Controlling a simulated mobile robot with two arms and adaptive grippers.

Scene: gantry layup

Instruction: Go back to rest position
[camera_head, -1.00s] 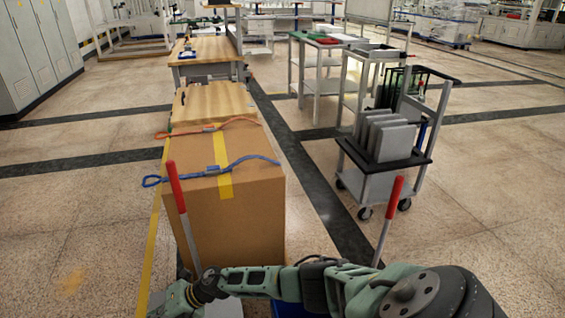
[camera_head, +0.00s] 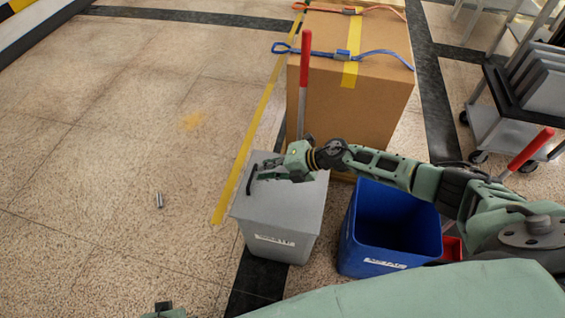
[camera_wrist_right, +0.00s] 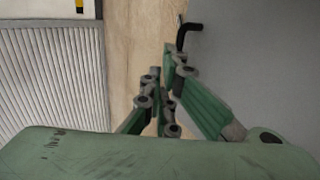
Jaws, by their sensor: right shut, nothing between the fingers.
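My right arm reaches in from the right in the head view. Its green gripper (camera_head: 268,172) is over the lid of a grey bin (camera_head: 283,212), close to a black handle (camera_head: 251,180). I cannot tell whether they touch. In the right wrist view the fingers of this gripper (camera_wrist_right: 162,75) are together with nothing between them. A black hooked part (camera_wrist_right: 188,36) shows just beyond the tips.
A blue open bin (camera_head: 395,228) stands right of the grey bin, below my right arm. A cardboard box (camera_head: 350,95) with straps stands behind. A small metal cylinder (camera_head: 159,200) lies on the left floor, which is otherwise mostly clear. A cart (camera_head: 500,135) is at right.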

